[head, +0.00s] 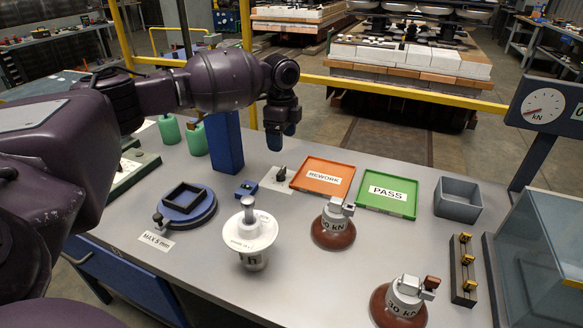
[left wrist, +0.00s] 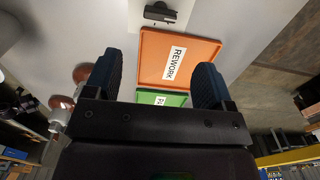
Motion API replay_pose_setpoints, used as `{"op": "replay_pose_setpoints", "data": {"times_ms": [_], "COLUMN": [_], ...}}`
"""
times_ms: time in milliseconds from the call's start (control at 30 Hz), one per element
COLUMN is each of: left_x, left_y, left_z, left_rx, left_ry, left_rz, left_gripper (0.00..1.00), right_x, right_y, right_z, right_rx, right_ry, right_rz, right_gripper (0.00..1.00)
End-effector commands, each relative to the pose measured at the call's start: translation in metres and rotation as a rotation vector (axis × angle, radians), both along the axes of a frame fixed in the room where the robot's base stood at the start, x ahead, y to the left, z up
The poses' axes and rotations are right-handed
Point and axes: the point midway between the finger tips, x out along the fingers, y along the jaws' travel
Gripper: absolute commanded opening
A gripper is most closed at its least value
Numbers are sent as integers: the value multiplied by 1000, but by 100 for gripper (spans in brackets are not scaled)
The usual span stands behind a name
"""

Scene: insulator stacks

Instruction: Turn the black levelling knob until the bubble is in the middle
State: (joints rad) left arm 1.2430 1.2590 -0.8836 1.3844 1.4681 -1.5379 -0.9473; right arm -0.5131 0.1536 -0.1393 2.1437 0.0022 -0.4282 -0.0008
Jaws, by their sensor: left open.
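A black knob (head: 280,173) stands on a small pale plate on the bench, left of the orange REWORK tray. The wrist view shows this knob (left wrist: 160,13) at its top edge, ahead of the fingers. Another dark knob (head: 158,219) is beside a round blue base (head: 186,207) with a black square frame, by a "MAX 5 mm" label. I cannot tell which is the levelling knob, and no bubble can be made out. My left gripper (head: 282,132) points down above and behind the plate's knob, open and empty, touching nothing. My right gripper is not in view.
The REWORK tray (head: 322,175) and green PASS tray (head: 388,192) lie flat, with a grey bin (head: 457,199) to the right. A white insulator (head: 250,240) and brown ones (head: 333,226) stand in front. A blue post (head: 225,145) rises left of my gripper.

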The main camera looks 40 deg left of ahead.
Motion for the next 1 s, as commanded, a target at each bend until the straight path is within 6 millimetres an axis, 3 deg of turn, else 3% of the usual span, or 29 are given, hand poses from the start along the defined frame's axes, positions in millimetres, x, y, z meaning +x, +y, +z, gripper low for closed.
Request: {"op": "replay_pose_setpoints", "data": {"times_ms": [267, 700, 1000], "left_x": [0, -1, 0], "left_y": [0, 0, 0], "left_z": [-21, -95, -114], "left_rx": [0, -1, -1], "left_ry": [8, 11, 7], "left_rz": [-1, -1, 0], "left_gripper": [77, 77, 77], "right_x": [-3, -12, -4], "right_y": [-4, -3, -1], "right_z": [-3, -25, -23], "right_rx": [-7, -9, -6], "right_ry": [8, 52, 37], "right_rz": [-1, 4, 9], "right_gripper": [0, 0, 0]}}
